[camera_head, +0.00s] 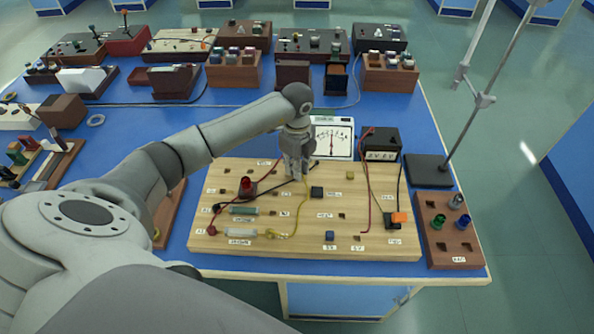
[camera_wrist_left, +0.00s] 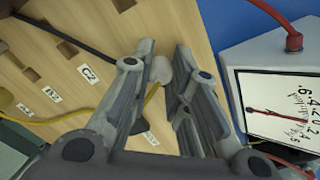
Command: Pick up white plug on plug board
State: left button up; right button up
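The plug board (camera_head: 270,210) is a light wooden panel on the blue bench, with labelled sockets and wires. My left gripper (camera_head: 296,178) points down over its middle. In the left wrist view, a white plug (camera_wrist_left: 160,70) shows between the two fingers of the left gripper (camera_wrist_left: 165,47), near the tips. A yellow wire (camera_head: 303,206) runs toward the fingers and passes behind one of them in the wrist view. The gap is narrow, but whether both fingers press on the plug I cannot tell. In the head view the fingers hide the plug. My right gripper is not in view.
A white-faced meter (camera_head: 333,138) and a black box (camera_head: 380,144) stand behind the board. A rack with coloured plugs (camera_head: 447,230) and a metal stand (camera_head: 430,170) are to the right. Black and red wires cross the board. Wooden blocks and instruments line the bench's back.

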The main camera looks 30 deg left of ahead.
pick_arm(q)
grip_shut()
jog(key=shift+r, duration=0.15)
